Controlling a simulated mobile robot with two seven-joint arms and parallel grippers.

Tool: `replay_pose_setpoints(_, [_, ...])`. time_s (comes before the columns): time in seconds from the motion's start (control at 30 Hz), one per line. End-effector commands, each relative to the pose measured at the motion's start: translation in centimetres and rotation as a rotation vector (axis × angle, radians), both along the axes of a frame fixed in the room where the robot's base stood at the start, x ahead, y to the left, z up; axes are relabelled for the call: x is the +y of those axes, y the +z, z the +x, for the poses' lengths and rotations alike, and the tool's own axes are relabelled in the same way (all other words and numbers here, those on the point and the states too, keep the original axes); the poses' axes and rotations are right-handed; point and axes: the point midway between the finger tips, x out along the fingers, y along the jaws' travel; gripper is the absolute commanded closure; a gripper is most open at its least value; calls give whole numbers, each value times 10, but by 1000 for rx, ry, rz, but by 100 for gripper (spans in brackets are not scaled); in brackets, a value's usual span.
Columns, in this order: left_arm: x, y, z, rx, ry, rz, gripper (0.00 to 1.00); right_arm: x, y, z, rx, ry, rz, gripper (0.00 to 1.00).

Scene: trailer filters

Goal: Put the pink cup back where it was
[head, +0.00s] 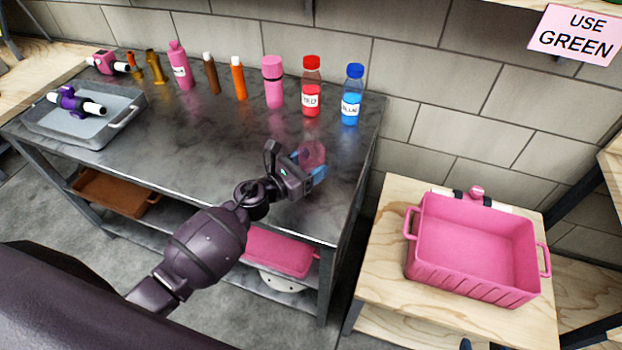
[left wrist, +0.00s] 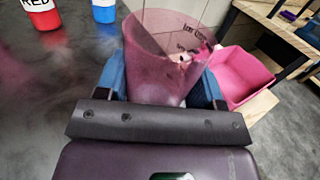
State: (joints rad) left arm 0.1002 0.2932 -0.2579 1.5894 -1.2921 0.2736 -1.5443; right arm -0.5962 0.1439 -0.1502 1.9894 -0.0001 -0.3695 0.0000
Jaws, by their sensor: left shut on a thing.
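The pink cup (left wrist: 150,75) is see-through, with dark print on its wall, and sits between the blue fingertips of my left gripper (left wrist: 163,88) in the left wrist view. In the head view the cup (head: 312,152) shows beyond my left gripper (head: 308,165), at the right end of the dark metal table (head: 220,130). The gripper is shut on the cup. I cannot tell whether the cup's base touches the table top. My right gripper is not in view.
A red bottle (head: 311,90), a blue bottle (head: 351,97) and several other bottles and tubes line the table's back edge. A grey tray (head: 70,130) stands at left. A pink bin (head: 470,250) stands on the wooden table (head: 385,260) at right. The table's middle is clear.

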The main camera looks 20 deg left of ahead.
Motion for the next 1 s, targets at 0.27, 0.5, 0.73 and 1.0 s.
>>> replay_pose_setpoints(0.27, [0, -37, -1, 6, 1, -4, 67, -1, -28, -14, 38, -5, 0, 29])
replay_pose_setpoints(0.5, [0, -43, 0, -1, 0, -1, 67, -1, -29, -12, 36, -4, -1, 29])
replay_pose_setpoints(0.73, [0, -45, 0, 0, 0, 0, 67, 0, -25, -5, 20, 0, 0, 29])
replay_pose_setpoints(1.0, [0, -46, 0, 0, 0, 0, 16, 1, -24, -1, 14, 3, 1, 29])
